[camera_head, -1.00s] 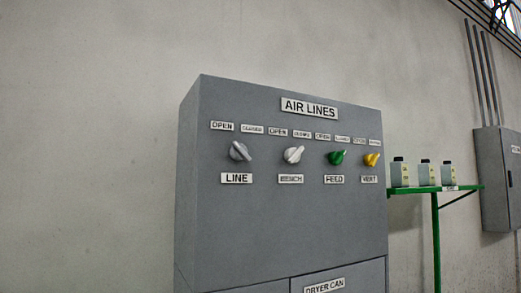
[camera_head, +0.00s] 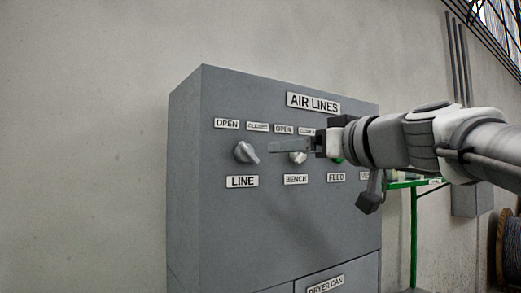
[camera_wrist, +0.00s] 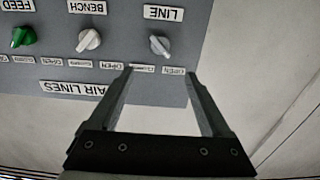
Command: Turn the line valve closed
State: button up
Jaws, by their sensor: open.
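The line valve (camera_head: 247,152) is a grey knob above the LINE plate on the grey AIR LINES cabinet. Its bar slants from upper left to lower right, in line with the OPEN label (camera_head: 227,123) at its upper left; the CLOSED label (camera_head: 257,127) is at its upper right. In the wrist view, which is upside down, the line valve (camera_wrist: 160,46) appears beyond and between the open, empty fingertips (camera_wrist: 159,73). No contact shows.
A green stand (camera_head: 414,230) is right of the cabinet. Wall left of the cabinet is clear.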

aim_at(250, 153)
jog(key=p+x, duration=0.5)
jog(key=x, duration=1)
jog(key=shift+w+a, duration=0.1)
jog(key=shift+a, duration=0.1)
grip_shut()
jog(key=shift+f, duration=0.1)
